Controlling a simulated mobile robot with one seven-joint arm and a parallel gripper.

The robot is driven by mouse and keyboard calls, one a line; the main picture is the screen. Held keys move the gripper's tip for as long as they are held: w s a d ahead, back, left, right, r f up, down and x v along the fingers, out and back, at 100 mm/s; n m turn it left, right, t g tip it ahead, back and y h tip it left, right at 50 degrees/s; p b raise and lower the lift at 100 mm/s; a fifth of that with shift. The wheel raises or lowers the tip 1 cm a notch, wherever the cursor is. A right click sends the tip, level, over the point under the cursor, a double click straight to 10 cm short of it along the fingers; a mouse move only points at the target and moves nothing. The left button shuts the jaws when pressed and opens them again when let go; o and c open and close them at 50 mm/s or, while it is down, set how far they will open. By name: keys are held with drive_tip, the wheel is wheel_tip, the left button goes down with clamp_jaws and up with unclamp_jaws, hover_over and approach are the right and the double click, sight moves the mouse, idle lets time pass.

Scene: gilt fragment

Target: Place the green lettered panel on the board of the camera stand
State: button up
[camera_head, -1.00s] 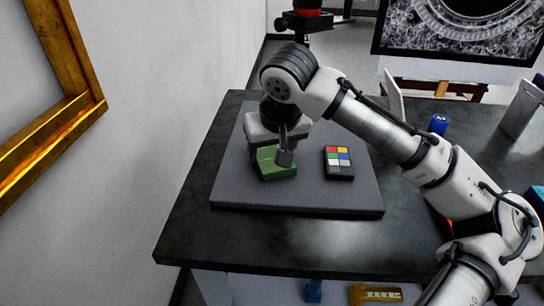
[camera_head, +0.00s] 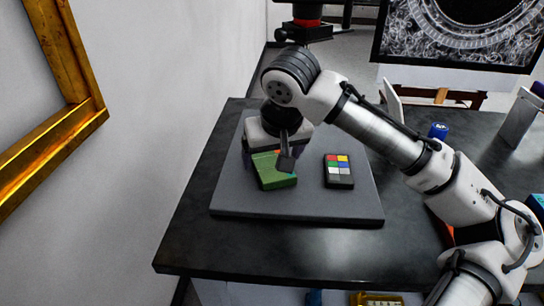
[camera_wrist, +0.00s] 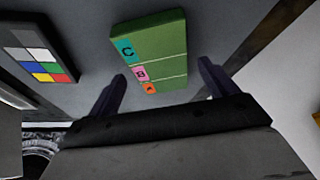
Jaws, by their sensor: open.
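The green panel (camera_head: 274,177) lies flat on the grey board (camera_head: 300,208) of the camera stand, left of the board's middle. In the wrist view the panel (camera_wrist: 163,45) shows its coloured letter tabs, with a C and a B readable, and thin pale lines. My gripper (camera_head: 286,162) is just over the panel and hides part of it in the head view. In the wrist view my gripper (camera_wrist: 162,80) is open, its two fingers apart on either side of the panel's near end. A gap shows between each finger and the panel in that picture.
A colour chart (camera_head: 339,171) lies on the board to the right of the panel. The dark table (camera_head: 260,257) has bare room in front. A gilt frame (camera_head: 75,110) hangs on the left wall.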

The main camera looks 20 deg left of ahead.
drive_tip(key=v, duration=1)
drive_tip(key=shift+s+r, duration=0.2)
drive_tip(key=shift+r, duration=0.15)
